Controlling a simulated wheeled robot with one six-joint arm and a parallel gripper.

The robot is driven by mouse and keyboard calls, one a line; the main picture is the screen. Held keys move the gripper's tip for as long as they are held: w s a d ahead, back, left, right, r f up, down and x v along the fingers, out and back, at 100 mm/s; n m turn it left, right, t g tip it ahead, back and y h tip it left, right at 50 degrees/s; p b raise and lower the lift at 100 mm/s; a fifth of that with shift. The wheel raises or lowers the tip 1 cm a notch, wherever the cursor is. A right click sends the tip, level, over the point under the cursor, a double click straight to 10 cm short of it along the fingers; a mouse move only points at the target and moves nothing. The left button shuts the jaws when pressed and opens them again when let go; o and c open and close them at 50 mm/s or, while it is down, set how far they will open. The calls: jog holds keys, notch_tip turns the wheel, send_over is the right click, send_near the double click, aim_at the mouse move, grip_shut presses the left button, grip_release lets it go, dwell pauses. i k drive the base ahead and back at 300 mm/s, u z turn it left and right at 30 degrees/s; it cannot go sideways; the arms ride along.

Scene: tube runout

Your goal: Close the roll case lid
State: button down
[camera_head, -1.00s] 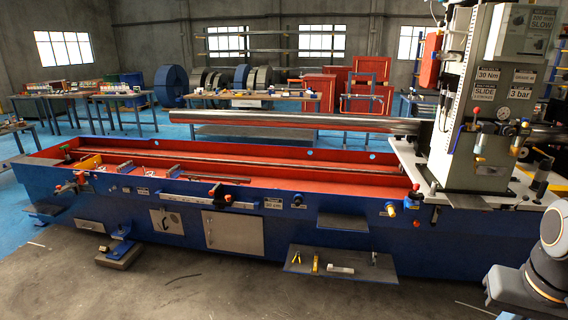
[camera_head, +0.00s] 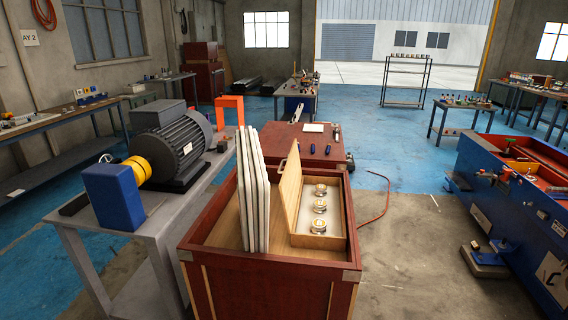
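The roll case (camera_head: 338,244) is a light wooden box inside a red-brown crate in the middle of the head view. Its lid (camera_head: 291,188) stands open, close to upright, along the case's left side. Several metal rolls (camera_head: 319,207) sit in a row on the pale floor of the case. My gripper is not in view.
The red crate (camera_head: 252,263) has high walls around the case. Several white panels (camera_head: 250,190) stand upright just left of the lid. A grey table (camera_head: 158,232) with a motor (camera_head: 178,150) is at left. A red hose (camera_head: 383,190) lies on the floor at right. The blue machine bed (camera_head: 506,215) is far right.

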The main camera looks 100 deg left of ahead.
aim_at(289, 183)
jog(key=u, duration=2.9)
jog(key=i, duration=1.65)
